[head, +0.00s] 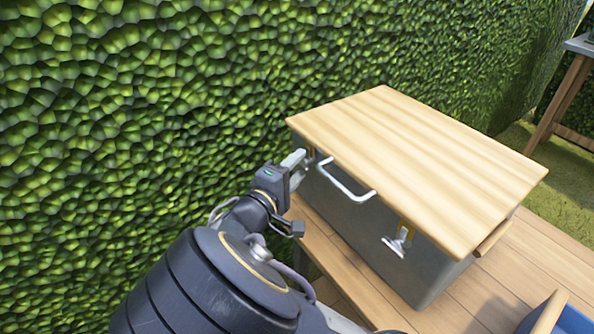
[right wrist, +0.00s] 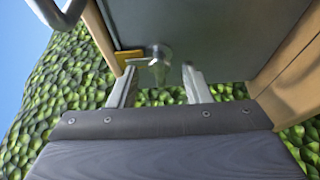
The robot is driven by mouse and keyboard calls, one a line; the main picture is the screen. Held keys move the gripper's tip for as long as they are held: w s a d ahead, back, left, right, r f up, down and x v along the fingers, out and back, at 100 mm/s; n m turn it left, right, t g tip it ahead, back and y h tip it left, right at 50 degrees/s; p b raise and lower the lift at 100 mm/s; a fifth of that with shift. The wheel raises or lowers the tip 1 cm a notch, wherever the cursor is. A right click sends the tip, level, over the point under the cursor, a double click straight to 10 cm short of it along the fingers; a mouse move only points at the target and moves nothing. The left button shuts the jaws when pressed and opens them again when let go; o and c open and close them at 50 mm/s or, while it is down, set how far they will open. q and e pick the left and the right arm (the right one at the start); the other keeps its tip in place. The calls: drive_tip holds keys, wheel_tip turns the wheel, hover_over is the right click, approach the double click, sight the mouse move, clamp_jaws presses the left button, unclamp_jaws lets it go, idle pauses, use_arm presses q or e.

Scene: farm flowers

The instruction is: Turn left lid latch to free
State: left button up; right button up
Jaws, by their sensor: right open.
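A grey metal box (head: 350,225) with a pale wooden lid (head: 420,165) stands on a wooden table. The left lid latch (right wrist: 160,58) is a metal knob by a brass plate (right wrist: 129,56) on the box front; in the head view my gripper mostly hides it. My right gripper (head: 299,163) is at the box's left front corner, just under the lid edge. In the right wrist view its two fingers (right wrist: 160,88) are apart, one on each side of the latch knob, with visible gaps. The right lid latch (head: 397,242) is further along the front. My left gripper is not in view.
A metal bar handle (head: 346,187) sticks out of the box front close to my right gripper. A leafy hedge (head: 130,120) rises behind. Bare tabletop (head: 495,270) lies to the right, with a blue container (head: 572,322) at the lower right.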

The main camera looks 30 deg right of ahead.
drive_tip(key=shift+w+d, duration=0.1)
drive_tip(key=shift+d, duration=0.1)
drive_tip(key=shift+c, duration=0.2)
drive_tip(key=c, duration=0.9)
drive_tip(key=shift+r+p, duration=0.1)
drive_tip(key=shift+p, duration=0.3)
drive_tip(key=n+p, duration=0.2)
drive_tip(key=p, duration=0.2)
drive_tip(key=r+n+g+y+p, duration=0.1)
drive_tip(key=n+p, duration=0.1)
drive_tip(key=p, duration=0.3)
drive_tip(key=n+g+p, duration=0.2)
drive_tip(key=n+p, duration=0.1)
drive_tip(key=p, duration=0.3)
drive_tip(key=n+g+y+p, duration=0.1)
drive_tip(key=n+g+p, duration=0.1)
drive_tip(key=n+p, duration=0.2)
drive_tip(key=shift+w+y+p, duration=0.15)
drive_tip(key=shift+y+p, duration=0.15)
drive_tip(key=shift+p, duration=0.9)
drive_tip(key=shift+w+f+n+g+p, duration=0.1)
drive_tip(key=shift+f+n+g+p, duration=0.2)
drive_tip(key=shift+n+g+p, duration=1.05)
drive_tip(key=shift+t+p, duration=0.25)
drive_tip(key=shift+p, duration=0.05)
